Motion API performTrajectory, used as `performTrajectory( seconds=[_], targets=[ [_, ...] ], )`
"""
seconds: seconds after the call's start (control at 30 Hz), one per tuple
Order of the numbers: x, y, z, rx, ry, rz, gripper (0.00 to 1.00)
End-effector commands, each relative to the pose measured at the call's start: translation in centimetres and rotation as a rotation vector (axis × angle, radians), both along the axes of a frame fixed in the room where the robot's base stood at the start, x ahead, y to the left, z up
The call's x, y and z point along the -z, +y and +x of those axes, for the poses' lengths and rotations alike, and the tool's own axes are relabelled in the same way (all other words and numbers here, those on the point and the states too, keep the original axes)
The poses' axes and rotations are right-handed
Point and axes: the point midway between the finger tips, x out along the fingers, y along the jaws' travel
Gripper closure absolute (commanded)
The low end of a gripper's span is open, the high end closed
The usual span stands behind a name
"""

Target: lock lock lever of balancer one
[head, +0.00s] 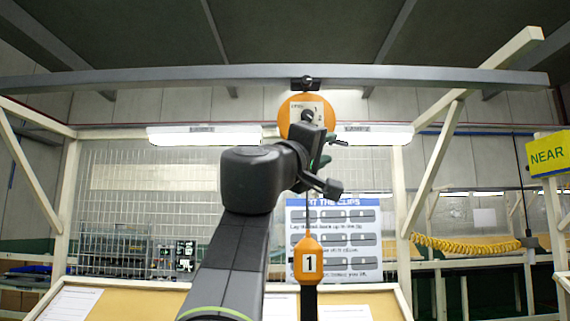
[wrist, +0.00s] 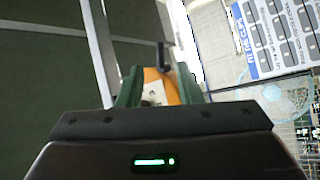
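Balancer one (head: 287,115) is an orange round body hanging under the grey overhead beam, with a pale label on its face. A cable runs down from it to an orange weight marked 1 (head: 307,262). My gripper (head: 328,150) is raised in front of the balancer and hides part of it. In the wrist view my gripper (wrist: 160,82) has its two green fingers apart, with the orange balancer (wrist: 173,90) seen between them. A dark lever-like piece (wrist: 162,56) shows just beyond the fingertips, apparently the lock lever. I cannot tell whether it touches a finger.
The grey beam (head: 180,77) crosses above. A white instruction board (head: 350,240) stands behind the cable, before a wire mesh panel (head: 120,190). A yellow NEAR sign (head: 548,154) and a coiled yellow hose (head: 465,246) are at right. The tan bench (head: 120,303) is below.

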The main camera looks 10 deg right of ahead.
Motion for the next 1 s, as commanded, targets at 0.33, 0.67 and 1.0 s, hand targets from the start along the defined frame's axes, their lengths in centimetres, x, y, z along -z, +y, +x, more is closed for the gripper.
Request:
performTrajectory(
  seconds=[0.33,0.67,1.0],
  targets=[
    [1.9,3.6,-2.7,-0.003,0.000,0.001,0.68],
    [2.1,4.1,-3.2,0.000,0.000,0.000,0.68],
    [1.7,3.6,-2.8,0.003,0.001,0.001,0.68]
  ],
)
